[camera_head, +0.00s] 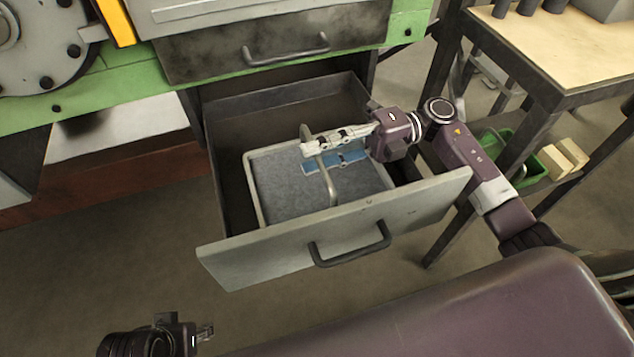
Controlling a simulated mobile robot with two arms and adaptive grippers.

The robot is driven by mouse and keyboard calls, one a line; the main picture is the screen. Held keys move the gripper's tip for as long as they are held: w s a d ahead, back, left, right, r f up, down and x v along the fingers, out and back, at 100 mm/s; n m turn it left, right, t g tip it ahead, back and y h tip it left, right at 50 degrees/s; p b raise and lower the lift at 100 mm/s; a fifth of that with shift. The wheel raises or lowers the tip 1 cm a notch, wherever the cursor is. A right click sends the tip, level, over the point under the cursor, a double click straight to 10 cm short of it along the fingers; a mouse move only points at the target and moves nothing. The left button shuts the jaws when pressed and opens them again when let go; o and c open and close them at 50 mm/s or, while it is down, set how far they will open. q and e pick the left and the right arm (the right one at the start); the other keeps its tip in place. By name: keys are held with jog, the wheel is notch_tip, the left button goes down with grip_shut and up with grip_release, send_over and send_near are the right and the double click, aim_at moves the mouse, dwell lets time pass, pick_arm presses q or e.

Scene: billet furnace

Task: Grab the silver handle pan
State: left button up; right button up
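The pan (252,190) is a shallow, light-rimmed tray with a grey, grainy inside, lying in the open drawer (225,262). Its silver handle (331,188) arches over it from back to front. My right gripper (309,158) reaches in from the right above the pan, with its fingertips at the handle's upper part. One pale finger and one blue-faced finger show, and the handle passes at their tips. Whether they touch or grip it cannot be told. My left gripper (205,331) is low at the left, away from the drawer; its fingers are too small to read.
A closed drawer (285,50) sits above the open one in the green-framed furnace. A metal-framed workbench (585,65) stands at right, with a green bin (528,170) and pale blocks (565,158) on its lower shelf. The floor left of the drawer is clear.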

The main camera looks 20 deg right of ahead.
jog(key=shift+c, duration=0.4)
grip_shut()
jog(key=shift+r, duration=0.1)
